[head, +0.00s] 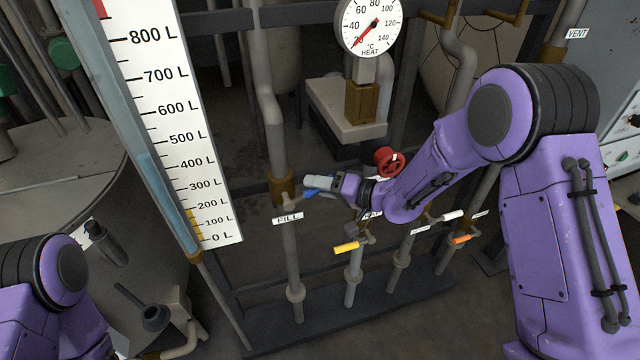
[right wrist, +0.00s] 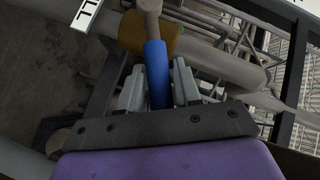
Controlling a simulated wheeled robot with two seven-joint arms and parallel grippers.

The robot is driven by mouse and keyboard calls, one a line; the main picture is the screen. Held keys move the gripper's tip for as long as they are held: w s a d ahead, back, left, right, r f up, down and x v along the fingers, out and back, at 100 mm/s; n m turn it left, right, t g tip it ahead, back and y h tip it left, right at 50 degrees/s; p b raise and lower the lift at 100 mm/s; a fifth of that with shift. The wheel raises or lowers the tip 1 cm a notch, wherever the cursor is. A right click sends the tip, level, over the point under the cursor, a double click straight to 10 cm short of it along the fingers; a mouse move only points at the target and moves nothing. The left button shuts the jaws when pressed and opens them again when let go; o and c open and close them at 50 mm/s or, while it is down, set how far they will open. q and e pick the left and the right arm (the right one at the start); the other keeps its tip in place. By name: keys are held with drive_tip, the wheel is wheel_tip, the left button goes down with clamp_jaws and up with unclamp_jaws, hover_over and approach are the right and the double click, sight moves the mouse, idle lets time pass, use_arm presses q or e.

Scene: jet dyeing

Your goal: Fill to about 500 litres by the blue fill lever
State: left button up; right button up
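The blue fill lever (head: 311,193) sticks out to the right from the pipe above the FILL label (head: 288,218), across the line of the pipe. My right gripper (head: 318,183) is at this lever. In the right wrist view the blue handle (right wrist: 157,72) lies between the two grey fingers, which appear to press on both sides of it. The level gauge (head: 178,120) stands at the left with a litre scale. Light blue in its sight tube (head: 150,175) seems to top out between the 400 L and 500 L marks. My left gripper is not in view.
Yellow (head: 346,247), white (head: 452,216) and orange (head: 461,239) levers sit on pipes to the right and below. A red handwheel (head: 388,160) is close to my right wrist. A HEAT dial (head: 371,24) hangs above. A large tank (head: 60,190) stands at the left.

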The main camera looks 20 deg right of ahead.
drive_tip(key=shift+o, duration=0.8)
drive_tip(key=shift+s+d, duration=0.3)
drive_tip(key=b+v, duration=0.1)
drive_tip(key=v, duration=0.8)
drive_tip(key=shift+s+d+r+b, duration=0.2)
drive_tip(key=shift+s+b, duration=0.05)
drive_tip(key=shift+b, duration=0.15)
